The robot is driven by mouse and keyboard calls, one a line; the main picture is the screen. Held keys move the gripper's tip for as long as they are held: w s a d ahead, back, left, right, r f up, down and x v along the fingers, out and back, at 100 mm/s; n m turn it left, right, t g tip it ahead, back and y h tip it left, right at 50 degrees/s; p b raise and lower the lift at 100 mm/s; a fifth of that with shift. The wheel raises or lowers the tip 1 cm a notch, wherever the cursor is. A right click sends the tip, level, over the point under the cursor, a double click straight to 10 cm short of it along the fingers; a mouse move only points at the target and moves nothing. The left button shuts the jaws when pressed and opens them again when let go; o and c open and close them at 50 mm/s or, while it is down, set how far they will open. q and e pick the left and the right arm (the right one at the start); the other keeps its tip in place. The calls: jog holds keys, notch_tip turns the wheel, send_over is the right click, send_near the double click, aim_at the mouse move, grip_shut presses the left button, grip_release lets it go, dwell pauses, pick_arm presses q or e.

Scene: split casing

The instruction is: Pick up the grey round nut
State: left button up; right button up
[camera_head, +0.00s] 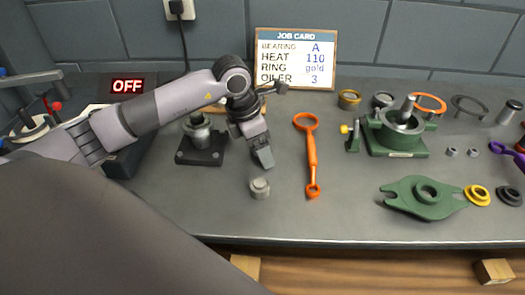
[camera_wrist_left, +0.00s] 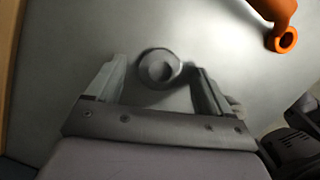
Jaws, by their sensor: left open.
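A small grey round piece (camera_head: 260,188), which looks like the round nut, stands on the grey bench below the tip of my left gripper (camera_head: 262,158). In the left wrist view the grey round piece (camera_wrist_left: 158,69) shows a wider rim and a narrower raised top. It lies between and slightly beyond the two fingertips of my left gripper (camera_wrist_left: 157,78), which are apart and hold nothing. The height of the fingers above it is hard to tell. My right gripper is not in view.
An orange ring-ended tool (camera_head: 311,155) lies to the right of the grey piece. A dark block with a post (camera_head: 201,150) stands behind left. A green fixture (camera_head: 395,135) and green flange (camera_head: 424,198) are further right. The front bench area is clear.

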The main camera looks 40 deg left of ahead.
pick_arm(q)
jog(key=c, duration=1.2)
jog(key=shift+r, duration=0.15)
